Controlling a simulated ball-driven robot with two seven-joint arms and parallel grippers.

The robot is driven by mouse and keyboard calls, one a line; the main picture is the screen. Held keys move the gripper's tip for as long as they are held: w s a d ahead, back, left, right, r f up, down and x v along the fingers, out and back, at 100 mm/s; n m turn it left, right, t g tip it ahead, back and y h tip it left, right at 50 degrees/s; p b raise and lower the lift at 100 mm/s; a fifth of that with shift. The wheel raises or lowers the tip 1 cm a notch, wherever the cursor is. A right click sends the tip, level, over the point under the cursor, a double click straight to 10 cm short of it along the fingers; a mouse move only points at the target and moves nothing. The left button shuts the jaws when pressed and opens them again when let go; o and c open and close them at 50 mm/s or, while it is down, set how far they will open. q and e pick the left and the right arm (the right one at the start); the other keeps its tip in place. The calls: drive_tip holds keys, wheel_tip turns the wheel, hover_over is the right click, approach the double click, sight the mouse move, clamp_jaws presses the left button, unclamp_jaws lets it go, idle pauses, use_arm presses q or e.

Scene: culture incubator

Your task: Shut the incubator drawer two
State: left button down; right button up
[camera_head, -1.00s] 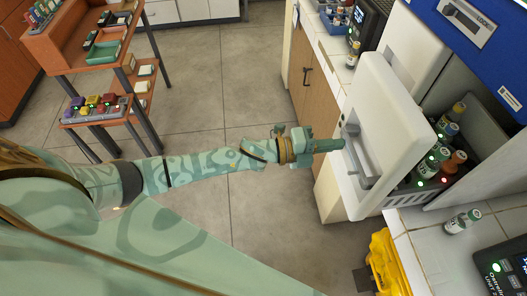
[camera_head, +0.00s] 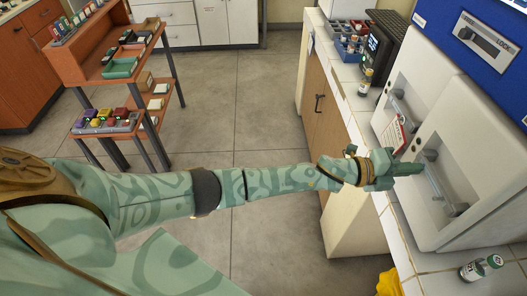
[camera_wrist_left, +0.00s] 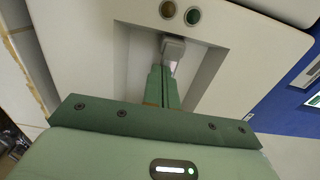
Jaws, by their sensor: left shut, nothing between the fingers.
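The incubator drawer at my left gripper has a white front (camera_head: 474,150) with a recessed grey handle (camera_head: 440,190). No drawer inside or vials show behind it, and it stands about level with the neighbouring white front (camera_head: 412,78). My left gripper (camera_head: 418,169) is shut and empty, its tips at the handle recess. In the left wrist view the shut fingers (camera_wrist_left: 163,88) point into the recess of the drawer front (camera_wrist_left: 90,45), right by the grey handle (camera_wrist_left: 173,50); whether they touch is unclear. My right gripper is not in view.
A blue incubator panel (camera_head: 460,20) is above the drawers. A blue rack (camera_head: 350,42) and a dark device (camera_head: 384,42) are farther back. A wooden shelf (camera_head: 85,75) stands left; the floor between is clear.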

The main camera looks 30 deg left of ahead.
use_arm(q)
drive_tip(key=shift+b+x, duration=0.4)
drive_tip(key=shift+x, duration=0.7)
drive_tip(key=shift+r, duration=0.3)
